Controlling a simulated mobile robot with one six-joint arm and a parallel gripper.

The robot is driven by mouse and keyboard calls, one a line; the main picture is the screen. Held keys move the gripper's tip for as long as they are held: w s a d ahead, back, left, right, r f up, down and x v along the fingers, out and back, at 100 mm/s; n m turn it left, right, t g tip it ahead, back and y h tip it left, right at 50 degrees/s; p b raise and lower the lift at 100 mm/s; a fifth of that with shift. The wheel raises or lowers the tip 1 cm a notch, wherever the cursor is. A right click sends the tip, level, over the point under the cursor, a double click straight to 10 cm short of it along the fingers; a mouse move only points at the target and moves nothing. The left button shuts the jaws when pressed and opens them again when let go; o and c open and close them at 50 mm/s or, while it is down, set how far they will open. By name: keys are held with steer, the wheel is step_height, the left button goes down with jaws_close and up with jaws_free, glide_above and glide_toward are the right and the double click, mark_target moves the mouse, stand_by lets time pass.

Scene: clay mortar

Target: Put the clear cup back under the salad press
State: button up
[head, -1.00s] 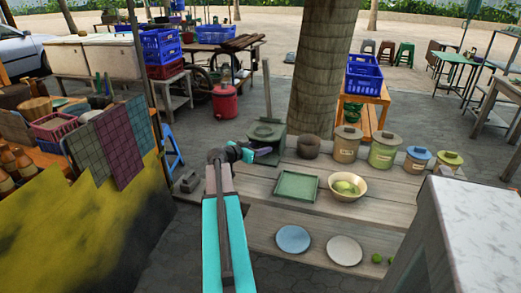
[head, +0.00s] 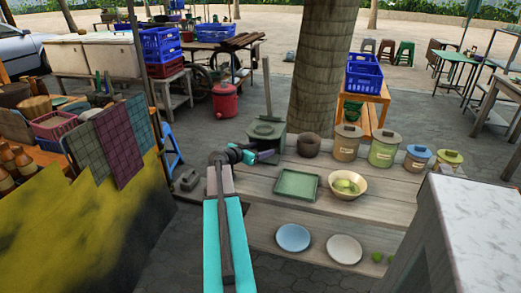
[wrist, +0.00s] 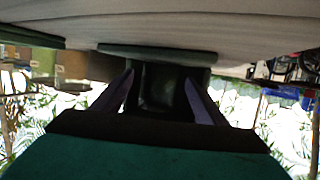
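The salad press (head: 266,130) is a dark green stand with a tall upright bar, at the back left corner of the wooden table. My gripper (head: 268,155) is at its front, low by the tabletop. In the wrist view, which looks upside down, my two fingers (wrist: 162,88) stand apart, pointing at the dark green press (wrist: 158,54). A dark, faintly rounded shape lies between them. I cannot tell whether it is the clear cup or the press seen through the gap. I cannot make out the clear cup for sure in either view.
A green tray (head: 297,184) lies just right of my gripper, with a bowl of green fruit (head: 346,186) beyond it. A brown pot (head: 308,145) and several lidded jars (head: 384,149) line the table's back. Plates (head: 293,238) lie on the lower shelf.

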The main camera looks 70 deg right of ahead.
steer(key=shift+r, duration=0.15)
steer(key=shift+a+r+p, duration=0.1)
steer(key=shift+p, duration=0.2)
steer(key=b+v, duration=0.1)
steer(key=v, duration=1)
steer(key=shift+w+a, duration=0.15)
steer(key=shift+a, duration=0.25)
steer(key=shift+r, duration=0.15)
